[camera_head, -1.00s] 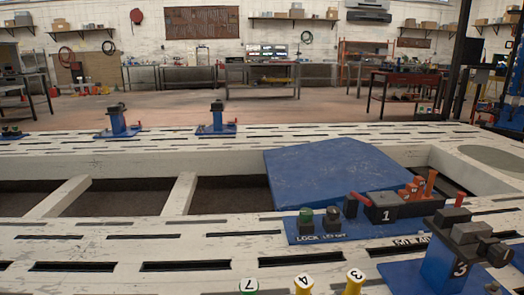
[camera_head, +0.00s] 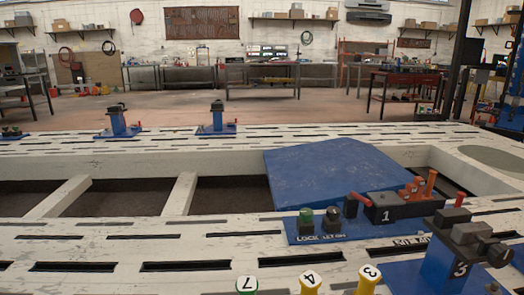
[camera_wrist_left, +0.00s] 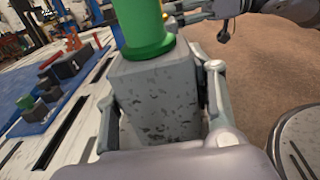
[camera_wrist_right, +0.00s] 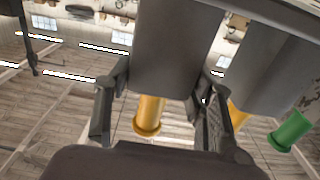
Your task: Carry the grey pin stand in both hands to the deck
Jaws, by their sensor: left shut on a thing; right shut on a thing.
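The grey pin stand (camera_wrist_left: 155,95) is held in both my grippers. In the head view only its pin tops show at the bottom edge: a green pin marked 7 (camera_head: 246,285), a yellow pin marked 4 (camera_head: 311,281) and a yellow pin marked 3 (camera_head: 369,274). My left gripper (camera_wrist_left: 162,90) is shut on a grey block of the stand under the green pin. My right gripper (camera_wrist_right: 163,82) is shut on another grey part of the stand (camera_wrist_right: 175,45), beside a yellow pin. Neither gripper shows in the head view. I cannot tell which surface is the deck.
A white slotted bench frame (camera_head: 180,250) spreads ahead with open gaps. A tilted blue plate (camera_head: 335,185) lies across it. A blue panel (camera_head: 335,234) with knobs, a black block marked 1 (camera_head: 385,213) and a blue clamp post marked 3 (camera_head: 445,265) stand at the right.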

